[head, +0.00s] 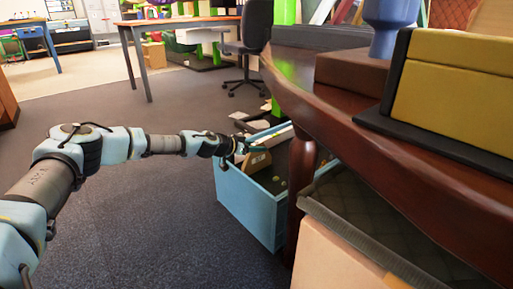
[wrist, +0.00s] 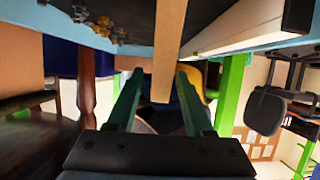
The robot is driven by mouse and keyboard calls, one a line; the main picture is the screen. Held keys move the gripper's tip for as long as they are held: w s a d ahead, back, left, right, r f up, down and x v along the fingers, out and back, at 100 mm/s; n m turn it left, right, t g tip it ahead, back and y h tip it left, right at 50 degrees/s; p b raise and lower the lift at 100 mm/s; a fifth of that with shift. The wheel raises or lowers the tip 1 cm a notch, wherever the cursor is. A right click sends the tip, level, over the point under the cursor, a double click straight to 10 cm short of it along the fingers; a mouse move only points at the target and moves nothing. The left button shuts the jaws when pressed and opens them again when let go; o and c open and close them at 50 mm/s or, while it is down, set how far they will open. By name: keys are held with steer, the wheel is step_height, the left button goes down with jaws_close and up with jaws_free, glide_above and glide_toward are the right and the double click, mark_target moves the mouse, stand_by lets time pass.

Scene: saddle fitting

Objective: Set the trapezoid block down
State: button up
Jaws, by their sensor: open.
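A tan wooden block (head: 258,162), which looks like the trapezoid block, stands inside the light blue crate (head: 250,208) near its left wall. My gripper (head: 243,148) is at the crate's left rim, beside the block's upper part. In the wrist view, a tan wooden edge (wrist: 168,45), likely the same block, lies between the two green fingers of my gripper (wrist: 161,74). Gaps show on both sides of it, so the jaws are open around it. The block's full outline and its underside are hidden.
A long pale bar (head: 268,136) lies along the crate's back; the wrist view shows a similar bar (wrist: 240,25). A dark wooden table (head: 345,125) overhangs the crate's right side. A cardboard box (head: 335,255) stands in front right. Carpet (head: 170,200) is clear to the left.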

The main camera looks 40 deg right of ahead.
steer(key=shift+r, duration=0.1)
steer(key=p+v, duration=0.3)
steer(key=v, duration=0.9)
steer(key=shift+a, duration=0.1)
